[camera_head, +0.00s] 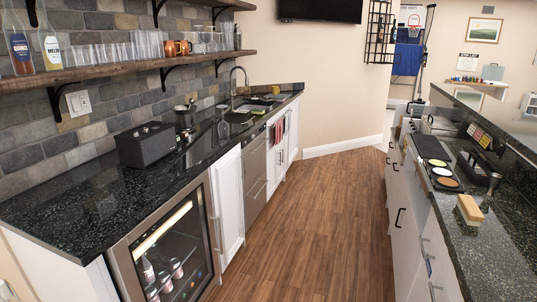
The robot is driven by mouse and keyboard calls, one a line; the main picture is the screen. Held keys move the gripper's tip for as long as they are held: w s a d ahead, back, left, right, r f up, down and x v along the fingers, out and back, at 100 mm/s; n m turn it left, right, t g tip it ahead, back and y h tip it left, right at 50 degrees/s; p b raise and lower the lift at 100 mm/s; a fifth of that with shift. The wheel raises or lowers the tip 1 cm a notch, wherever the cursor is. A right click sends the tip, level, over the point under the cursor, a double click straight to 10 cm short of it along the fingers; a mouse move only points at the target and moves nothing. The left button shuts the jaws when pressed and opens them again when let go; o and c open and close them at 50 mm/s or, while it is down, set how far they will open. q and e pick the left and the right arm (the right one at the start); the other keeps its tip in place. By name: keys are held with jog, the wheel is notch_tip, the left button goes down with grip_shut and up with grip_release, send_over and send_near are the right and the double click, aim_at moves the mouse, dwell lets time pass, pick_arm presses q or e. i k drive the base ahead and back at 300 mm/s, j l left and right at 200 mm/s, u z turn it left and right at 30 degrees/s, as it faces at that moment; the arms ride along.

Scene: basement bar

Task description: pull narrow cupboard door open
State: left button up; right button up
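A narrow white cupboard door (228,203) stands under the left counter, between the glass-front drinks fridge (165,255) and a stainless steel appliance front (254,175). The door looks shut, flush with the fronts beside it. Neither of my grippers shows in the head view.
The wooden floor (310,215) between the two counters is clear. The right counter (480,235) with white cabinets bounds the aisle. A black speaker (146,146) stands on the left counter (85,215). Red cloths (276,131) hang from fronts farther along.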

aim_at(226, 177)
jog(key=i, duration=0.7)
jog(key=i+u, duration=0.15)
jog(key=i, duration=0.55)
jog(key=i+l, duration=0.2)
jog(key=i, duration=0.5)
jog(key=j+u, duration=0.05)
